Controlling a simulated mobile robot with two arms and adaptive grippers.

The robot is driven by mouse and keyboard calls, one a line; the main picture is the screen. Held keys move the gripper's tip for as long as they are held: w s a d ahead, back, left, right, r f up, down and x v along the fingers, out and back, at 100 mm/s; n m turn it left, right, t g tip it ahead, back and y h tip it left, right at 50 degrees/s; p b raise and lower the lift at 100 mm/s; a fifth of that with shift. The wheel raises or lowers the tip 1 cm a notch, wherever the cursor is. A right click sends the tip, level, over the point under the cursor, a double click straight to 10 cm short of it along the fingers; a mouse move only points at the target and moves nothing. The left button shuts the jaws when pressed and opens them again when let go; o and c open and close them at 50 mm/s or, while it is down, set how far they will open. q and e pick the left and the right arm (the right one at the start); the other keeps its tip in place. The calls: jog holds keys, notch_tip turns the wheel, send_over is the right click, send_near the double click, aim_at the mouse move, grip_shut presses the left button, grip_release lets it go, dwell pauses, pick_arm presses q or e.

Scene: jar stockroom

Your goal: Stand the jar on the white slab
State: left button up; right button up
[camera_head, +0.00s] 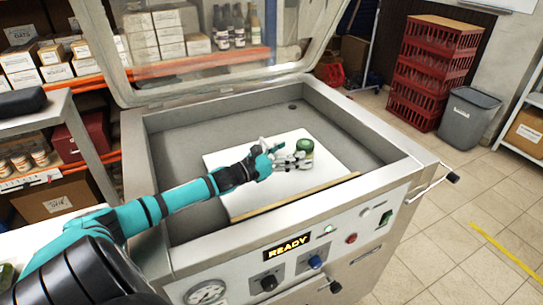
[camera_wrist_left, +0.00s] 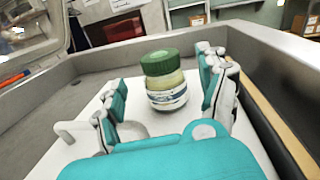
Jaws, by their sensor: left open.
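The jar has a green lid, pale yellowish contents and a label. In the head view the jar (camera_head: 305,147) shows at the far right part of the white slab (camera_head: 245,203), inside the open chamber. In the left wrist view the jar (camera_wrist_left: 165,85) stands upright on the slab (camera_wrist_left: 78,150), between and just beyond the fingers. My left gripper (camera_head: 290,158) is open, with its fingers to either side of the jar in the wrist view (camera_wrist_left: 165,100). I cannot tell whether either finger touches the glass. My right gripper is not in view.
The steel chamber's rim (camera_head: 372,128) surrounds the slab, and its clear lid (camera_head: 205,65) is raised behind. A wooden strip (camera_head: 296,196) lies along the slab's front edge. Red crates (camera_head: 433,70) and a grey bin (camera_head: 468,118) stand on the floor at right.

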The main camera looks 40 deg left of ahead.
pick_arm(q)
jog(key=p+v, duration=0.3)
jog(key=v, duration=0.3)
jog(key=shift+s+r, duration=0.1)
jog(key=shift+s, duration=0.15)
jog(key=shift+s+a, duration=0.1)
jog(key=shift+s, duration=0.15)
